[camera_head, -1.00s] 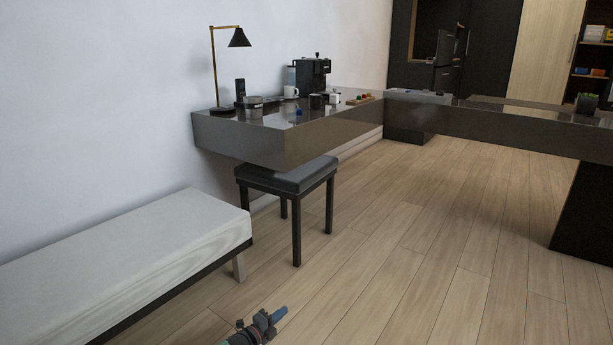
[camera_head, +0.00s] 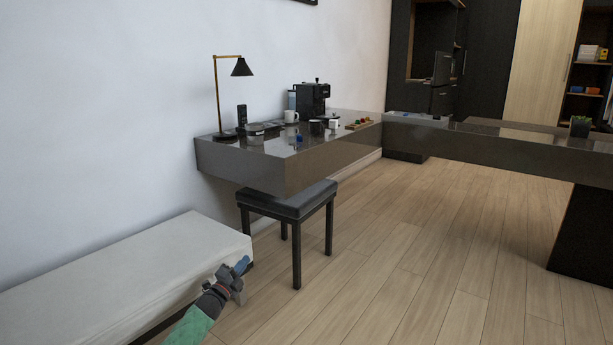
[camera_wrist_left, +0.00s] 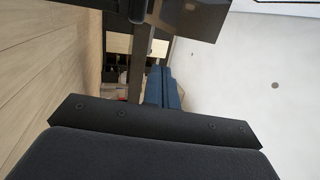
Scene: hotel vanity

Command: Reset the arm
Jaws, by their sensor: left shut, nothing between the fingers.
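My left gripper (camera_head: 241,265) shows at the lower middle of the head view, in front of the near right corner of the bench. Its blue fingers are closed together and empty. The left wrist view also shows the blue fingers (camera_wrist_left: 163,88) side by side, with nothing between them. My left arm comes up from the bottom edge with a green sleeve-like link. My right gripper is in neither view.
A white bench (camera_head: 130,272) lies along the wall at left. A black stool (camera_head: 288,205) stands under the dark vanity counter (camera_head: 240,168), which holds a lamp (camera_head: 241,68) and a coffee machine (camera_head: 312,98). The wooden floor (camera_head: 420,240) at right is clear.

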